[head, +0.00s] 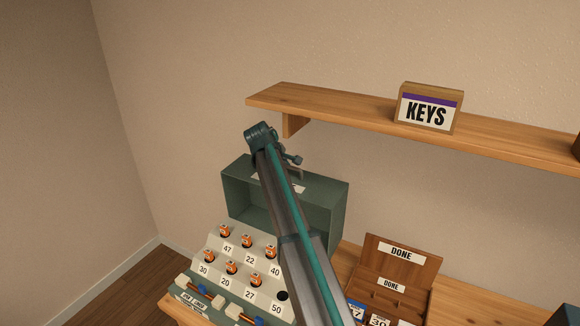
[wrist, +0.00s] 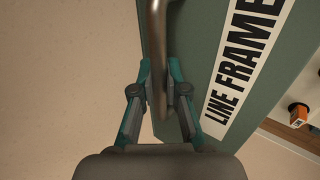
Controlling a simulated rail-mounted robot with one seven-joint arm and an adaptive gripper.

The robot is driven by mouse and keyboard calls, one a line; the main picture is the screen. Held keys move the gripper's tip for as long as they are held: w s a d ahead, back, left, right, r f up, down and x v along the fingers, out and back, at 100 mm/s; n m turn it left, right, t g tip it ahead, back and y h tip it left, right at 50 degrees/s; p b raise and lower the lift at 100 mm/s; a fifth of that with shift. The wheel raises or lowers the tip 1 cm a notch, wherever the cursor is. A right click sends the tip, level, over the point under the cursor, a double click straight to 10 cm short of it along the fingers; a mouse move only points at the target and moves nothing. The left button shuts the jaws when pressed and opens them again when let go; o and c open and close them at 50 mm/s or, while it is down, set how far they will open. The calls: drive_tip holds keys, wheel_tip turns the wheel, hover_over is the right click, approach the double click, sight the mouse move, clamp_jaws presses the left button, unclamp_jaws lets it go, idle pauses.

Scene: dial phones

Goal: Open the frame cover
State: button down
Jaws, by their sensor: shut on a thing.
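The green frame cover (head: 333,208) is a box-like hood standing raised behind the numbered panel (head: 213,256), with its hollow inside facing forward. In the wrist view its green face (wrist: 195,50) carries a "LINE FRAME" label (wrist: 238,65). A curved metal handle (wrist: 157,45) stands out from that face. My gripper (wrist: 158,75) is shut on the handle, one finger on each side of it. In the head view my arm crosses in front of the cover and hides part of it; my gripper (head: 295,165) is at its top edge.
The panel holds several orange plugs (head: 247,241) beside numbers. Cord pieces (head: 200,291) lie along its front. A wooden "DONE" box (head: 402,257) stands to the right. A wall shelf (head: 345,114) with a "KEYS" box (head: 428,107) is above and behind the cover.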

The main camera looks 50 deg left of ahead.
drive_tip(key=shift+r, duration=0.1)
drive_tip(key=c, duration=1.2)
unclamp_jaws()
drive_tip(key=shift+s, duration=0.1)
drive_tip(key=v, duration=1.2)
drive_tip(key=shift+d, duration=0.1)
